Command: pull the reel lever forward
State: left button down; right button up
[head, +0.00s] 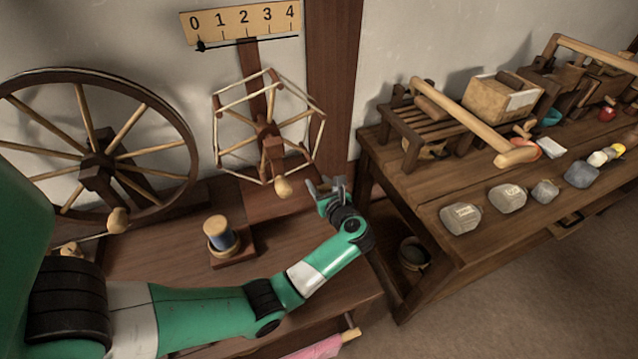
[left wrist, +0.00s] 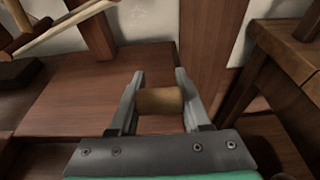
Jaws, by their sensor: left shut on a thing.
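The reel (head: 266,128), a hexagonal frame of pale rods on a dark post, stands at the back of the bench. A pale knob (head: 283,187) hangs at its lower front. My left gripper (head: 327,186) is to the right of this knob, near the bench's right end. In the left wrist view, its two fingers are shut on a short tan wooden cylinder (left wrist: 160,100), which looks like the reel lever's handle. The rest of the lever is hidden, and the gripper covers the handle in the head view. My right gripper is in neither view.
A large spoked wheel (head: 95,150) stands at the left. A small blue and tan spool (head: 221,236) sits on the bench. A numbered scale (head: 240,22) hangs above the reel. At the right, a crowded table (head: 470,239) stands across a narrow gap.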

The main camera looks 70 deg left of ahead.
pick_arm(q)
jog(key=shift+c, duration=2)
grip_release()
jog(key=shift+d+r, duration=0.2)
jog(key=shift+d, duration=0.1)
jog(key=p+v, duration=0.4)
jog(key=v, duration=0.6)
jog(key=shift+d+f, duration=0.1)
jog(key=shift+f, duration=0.05)
jog(key=shift+d, duration=0.45)
